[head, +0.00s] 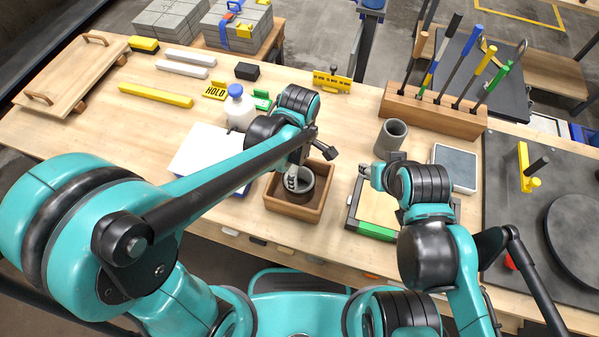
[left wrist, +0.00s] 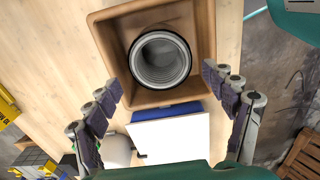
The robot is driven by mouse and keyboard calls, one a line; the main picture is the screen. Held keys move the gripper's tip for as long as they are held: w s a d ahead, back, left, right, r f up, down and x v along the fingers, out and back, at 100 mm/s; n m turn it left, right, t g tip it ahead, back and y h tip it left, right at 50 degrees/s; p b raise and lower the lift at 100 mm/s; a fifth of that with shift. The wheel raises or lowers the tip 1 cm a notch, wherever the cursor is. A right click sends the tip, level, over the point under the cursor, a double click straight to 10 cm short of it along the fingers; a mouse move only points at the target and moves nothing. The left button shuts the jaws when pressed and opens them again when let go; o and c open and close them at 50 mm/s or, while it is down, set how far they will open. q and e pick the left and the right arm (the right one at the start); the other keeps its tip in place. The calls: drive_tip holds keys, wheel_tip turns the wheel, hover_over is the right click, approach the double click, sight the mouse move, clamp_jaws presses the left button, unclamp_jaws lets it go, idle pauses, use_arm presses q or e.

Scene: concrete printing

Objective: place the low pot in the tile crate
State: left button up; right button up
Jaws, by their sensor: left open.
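The low pot (head: 307,184), a grey ribbed round pot with an open top, stands upright inside the wooden tile crate (head: 291,212). In the left wrist view the pot (left wrist: 160,60) sits within the crate walls (left wrist: 97,32), nearer the lower right part. My left gripper (head: 293,178) is over the crate and hides part of the pot in the head view. In the left wrist view the left gripper (left wrist: 160,82) has its fingers wide apart, with nothing between them. My right gripper (head: 367,172) is to the right of the crate, seen side on; its fingers are unclear.
A grey cylinder (head: 391,137) stands behind my right gripper. A green-edged tray (head: 375,231) lies beneath the right arm. A white box (head: 203,160) and white bottle (head: 238,108) are left of the crate. A wooden tool rack (head: 432,110) stands at the back right.

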use_arm(q)
drive_tip(key=s+a+r+m+t, duration=0.2)
drive_tip(key=a+r+m+t, duration=0.1)
drive_tip(key=a+m, duration=0.4)
drive_tip(key=s+a+r+m+t, duration=0.3)
drive_tip(key=a+r+m, duration=0.3)
drive_tip(key=a, duration=0.4)
drive_tip(key=shift+a+r+m+t, duration=0.25)
drive_tip(key=shift+a+m+t, duration=0.15)
drive_tip(key=shift+m+t, duration=0.25)
drive_tip(key=shift+s+f, duration=0.1)
drive_tip(key=shift+f+b, duration=0.3)
drive_tip(key=shift+f, duration=0.1)
